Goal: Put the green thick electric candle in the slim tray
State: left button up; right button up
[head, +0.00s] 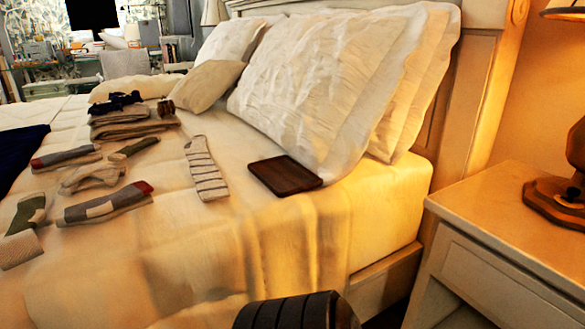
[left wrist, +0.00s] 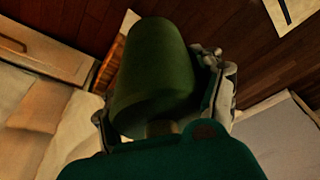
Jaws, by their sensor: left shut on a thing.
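The green thick candle (left wrist: 155,65) fills the middle of the left wrist view. My left gripper (left wrist: 163,92) is shut on it, with a finger against each side. The candle is held over the wooden floor and shows tilted in that view. In the head view the candle and my left gripper do not show. The slim tray (head: 285,176) is dark brown, rectangular and shallow. It lies on the bed beside the big pillows, close to the bed's near right edge, and looks empty. My right gripper is in neither view.
A striped sock (head: 205,168) lies left of the tray. Several socks and folded clothes (head: 125,125) lie further left. Large pillows (head: 310,85) stand behind the tray. A nightstand (head: 520,220) with a lamp is at the right. The bed's near part is clear.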

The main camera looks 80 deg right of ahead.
aim_at(283, 174)
jog(key=k+z, duration=0.1)
jog(key=z, duration=0.3)
jog(key=k+l+z, duration=0.1)
jog(key=z, duration=0.35)
jog(key=l+z, duration=0.15)
jog(key=z, duration=0.25)
jog(key=k+l+z, duration=0.15)
jog(key=z, duration=0.25)
